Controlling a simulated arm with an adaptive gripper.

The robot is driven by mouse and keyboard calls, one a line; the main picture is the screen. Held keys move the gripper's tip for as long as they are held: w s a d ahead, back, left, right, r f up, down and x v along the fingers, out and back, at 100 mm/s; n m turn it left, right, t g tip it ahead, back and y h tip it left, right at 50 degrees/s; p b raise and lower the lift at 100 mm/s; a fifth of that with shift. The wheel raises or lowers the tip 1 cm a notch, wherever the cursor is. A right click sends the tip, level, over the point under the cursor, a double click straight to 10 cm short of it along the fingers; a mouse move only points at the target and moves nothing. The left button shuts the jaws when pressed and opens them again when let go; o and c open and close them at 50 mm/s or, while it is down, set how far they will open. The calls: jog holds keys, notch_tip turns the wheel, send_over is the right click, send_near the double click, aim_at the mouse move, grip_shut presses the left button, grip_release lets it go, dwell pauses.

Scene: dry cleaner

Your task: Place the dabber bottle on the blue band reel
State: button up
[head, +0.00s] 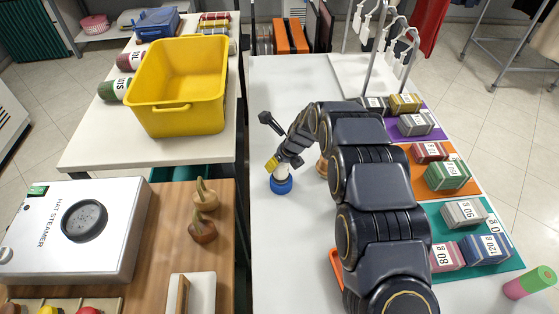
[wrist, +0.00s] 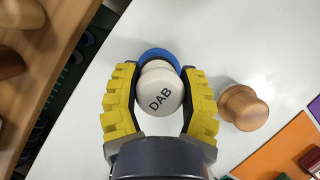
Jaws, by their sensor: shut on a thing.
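The dabber bottle (wrist: 160,95) is white with a rounded top marked DAB. It also shows as a small white body in the head view (head: 283,172). My gripper (wrist: 160,76) has its yellow-padded fingers on both sides of the bottle and is shut on it; it shows from the side in the head view (head: 273,164). The blue band reel (head: 281,186) is on the white table directly below the bottle. In the wrist view, part of the blue reel (wrist: 158,54) shows past the bottle. The bottle looks upright at the reel; I cannot tell whether they touch.
A turned wooden piece (wrist: 243,108) stands close to the right of my gripper. Coloured mats with labelled blocks (head: 447,175) lie along the right side of the table. An orange-rimmed item (head: 336,268) is partly behind my arm. The table behind the reel is clear.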

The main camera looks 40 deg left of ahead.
jog(key=o, duration=1.1)
jog(key=shift+f, duration=0.1)
jog(key=shift+c, duration=0.2)
jog(key=shift+d+r, duration=0.15)
jog(key=shift+r, duration=0.35)
jog(key=w+v, duration=0.1)
jog(key=v, duration=1)
jog(key=shift+s, duration=0.5)
jog(key=shift+d+r, duration=0.15)
